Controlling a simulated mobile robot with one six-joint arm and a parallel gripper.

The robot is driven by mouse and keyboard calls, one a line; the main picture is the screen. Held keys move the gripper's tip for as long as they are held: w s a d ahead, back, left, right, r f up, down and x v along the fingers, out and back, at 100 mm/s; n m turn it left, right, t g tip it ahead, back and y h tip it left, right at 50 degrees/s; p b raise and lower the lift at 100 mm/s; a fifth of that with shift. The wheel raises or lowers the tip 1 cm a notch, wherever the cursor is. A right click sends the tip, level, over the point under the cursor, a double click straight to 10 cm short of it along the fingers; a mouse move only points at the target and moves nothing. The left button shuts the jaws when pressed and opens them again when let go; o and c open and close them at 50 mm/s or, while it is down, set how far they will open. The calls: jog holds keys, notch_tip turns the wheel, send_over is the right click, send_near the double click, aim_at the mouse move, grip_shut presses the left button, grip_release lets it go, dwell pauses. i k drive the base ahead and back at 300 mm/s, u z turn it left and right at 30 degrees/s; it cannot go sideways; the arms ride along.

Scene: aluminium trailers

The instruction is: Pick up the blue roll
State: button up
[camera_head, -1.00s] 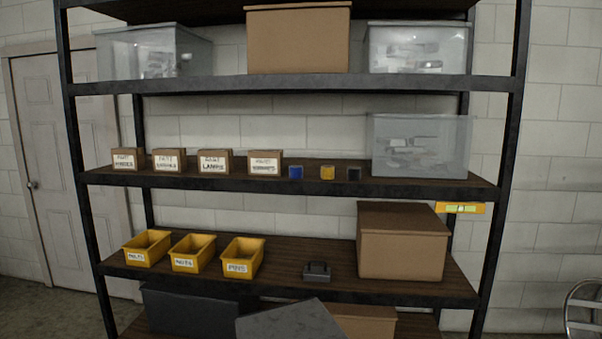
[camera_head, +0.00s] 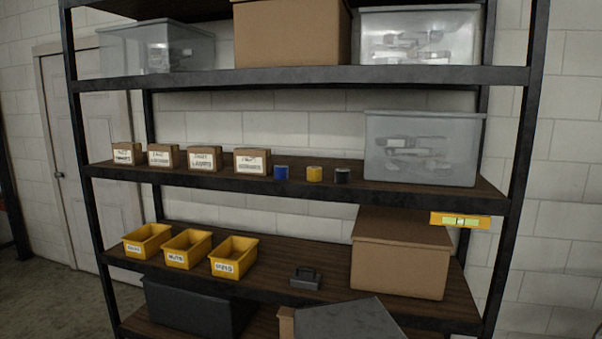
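The blue roll (camera_head: 281,173) is a small blue cylinder standing on the middle shelf (camera_head: 240,183) of a dark metal rack. A labelled small cardboard box (camera_head: 252,162) is close on its left. A yellow roll (camera_head: 314,174) and a black roll (camera_head: 342,176) stand in a row to its right, with small gaps between them. Nothing covers the blue roll from the front. My gripper is not in view.
A clear bin (camera_head: 424,148) fills the right of the same shelf. The shelf above (camera_head: 300,77) limits the height. Yellow bins (camera_head: 188,247), a small dark toolbox (camera_head: 305,278) and a cardboard box (camera_head: 401,254) are below. A yellow level (camera_head: 460,220) is at the right.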

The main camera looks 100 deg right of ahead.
aim_at(281, 171)
jog(key=u, duration=0.3)
jog(key=k, duration=0.5)
jog(key=z, duration=1.95)
jog(key=i, duration=1)
jog(key=z, duration=0.15)
jog(key=k, duration=0.35)
jog(key=u, duration=0.05)
